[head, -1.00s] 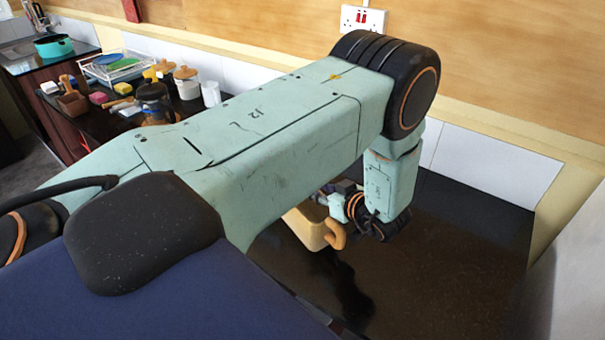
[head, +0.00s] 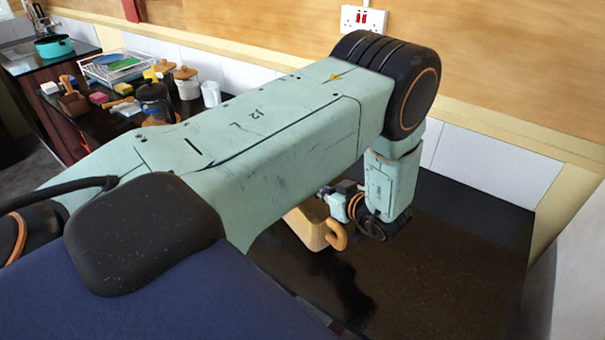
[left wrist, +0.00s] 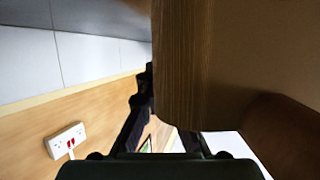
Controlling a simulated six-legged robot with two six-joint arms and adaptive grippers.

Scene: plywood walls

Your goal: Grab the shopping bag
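In the left wrist view a large brown, wood-grained surface (left wrist: 232,65) fills the upper right, very close, with a darker rounded brown part (left wrist: 288,140) below. The dark fingers of my left gripper (left wrist: 150,85) show partly; the brown surface covers the rest. My right gripper is out of view.
The dark counter (head: 450,270) is clear to the right, up to the tiled wall. A dish rack (head: 118,68), jars (head: 187,82) and a white cup (head: 211,94) stand at the back left. A wall socket (head: 362,19) is above.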

